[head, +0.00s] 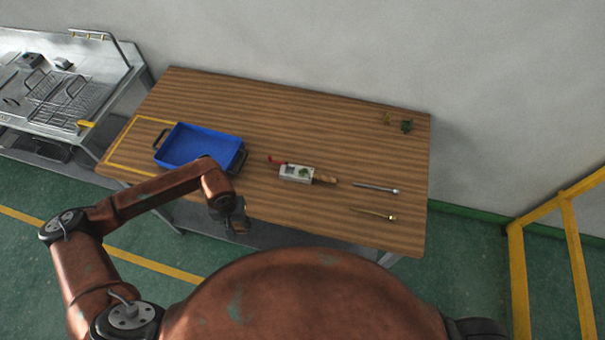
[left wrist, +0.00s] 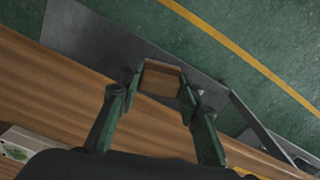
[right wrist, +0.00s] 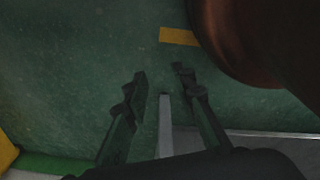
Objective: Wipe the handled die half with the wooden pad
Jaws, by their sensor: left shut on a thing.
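The handled die half (head: 297,173) is a pale grey block with a dark green patch on its top, lying near the middle of the wooden table. A wooden handle sticks out on its right and a red piece on its left. One corner of the die half shows in the left wrist view (left wrist: 17,146). My left gripper (head: 238,222) is at the table's front edge, left of the die half and apart from it. In the left wrist view its fingers are shut on the wooden pad (left wrist: 162,81). My right gripper (right wrist: 160,76) is open and empty, over the floor.
A blue tray (head: 196,147) with dark handles stands at the table's left, beside a yellow outline. Two thin tools, a silver one (head: 376,188) and a brass one (head: 374,213), lie to the right. The table's back middle is clear.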

